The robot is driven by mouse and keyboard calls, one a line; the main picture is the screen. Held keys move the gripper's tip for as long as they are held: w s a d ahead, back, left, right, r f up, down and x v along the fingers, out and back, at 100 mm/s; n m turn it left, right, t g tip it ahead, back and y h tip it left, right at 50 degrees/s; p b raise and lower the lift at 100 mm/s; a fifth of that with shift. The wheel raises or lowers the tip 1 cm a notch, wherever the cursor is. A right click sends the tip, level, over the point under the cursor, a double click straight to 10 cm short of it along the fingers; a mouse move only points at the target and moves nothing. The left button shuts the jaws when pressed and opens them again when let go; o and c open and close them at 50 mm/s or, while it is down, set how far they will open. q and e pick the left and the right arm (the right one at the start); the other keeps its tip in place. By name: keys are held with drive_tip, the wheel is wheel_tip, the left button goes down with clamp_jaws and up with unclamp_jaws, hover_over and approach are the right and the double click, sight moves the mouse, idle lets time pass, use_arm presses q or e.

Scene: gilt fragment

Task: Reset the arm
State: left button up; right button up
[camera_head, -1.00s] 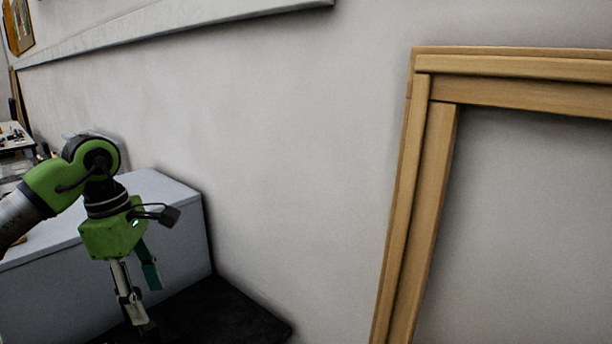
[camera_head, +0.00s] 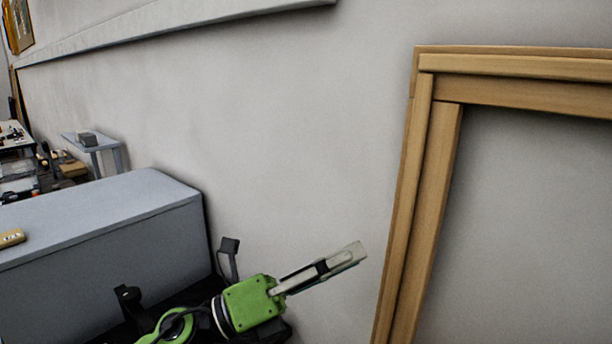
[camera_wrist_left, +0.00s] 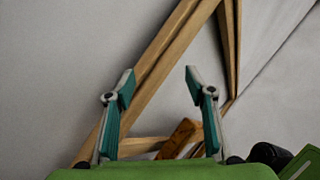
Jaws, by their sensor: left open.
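My left arm is the green one low in the middle of the head view. Its gripper (camera_head: 352,256) points right and slightly up, in front of the grey wall and left of the wooden frame (camera_head: 408,200). In the left wrist view both teal-lined fingers of the gripper (camera_wrist_left: 160,82) stand wide apart with nothing between them but the view of the wall and frame behind. My right arm is not in view.
A grey cabinet (camera_head: 130,218) stands at the left, with a small tan block (camera_head: 12,238) on its top. A small grey table (camera_head: 92,143) is behind it. A pale ledge (camera_head: 180,22) runs along the upper wall. Bare wall lies between cabinet and frame.

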use_arm(q)
drive_tip(key=w+a+f+n+t+y, duration=0.3)
drive_tip(key=a+f+n+t+y, duration=0.4)
drive_tip(key=n, duration=0.7)
drive_tip(key=w+a+f+n+t+y, duration=0.5)
drive_tip(key=a+n+y, duration=0.4)
drive_tip(key=n, duration=0.5)
drive_tip(key=s+a+f+n+g+y, duration=0.1)
drive_tip(key=s+a+f+n+y, duration=0.15)
drive_tip(key=f, duration=0.35)
drive_tip(key=s+a+f+n+g+y, duration=0.2)
drive_tip(key=s+a+f+n, duration=0.1)
drive_tip(key=f, duration=0.2)
drive_tip(key=s+a+f+n+g, duration=0.25)
drive_tip(key=s+f+g, duration=0.35)
drive_tip(key=s+f, duration=0.55)
drive_tip(key=s+a+f+n+g, duration=0.2)
drive_tip(key=s+f+n+g, duration=0.3)
drive_tip(key=s+f, duration=0.65)
drive_tip(key=s+f+m+g, duration=0.1)
drive_tip(key=s+f, duration=0.1)
drive_tip(key=f, duration=0.9)
drive_tip(key=s+f+m+g, duration=0.1)
drive_tip(key=s+f, duration=0.1)
drive_tip(key=f, duration=0.9)
drive_tip(key=s+a+f+g, duration=0.1)
drive_tip(key=s+a+f, duration=0.2)
drive_tip(key=s+f, duration=1.4)
drive_tip(key=shift+s, duration=0.4)
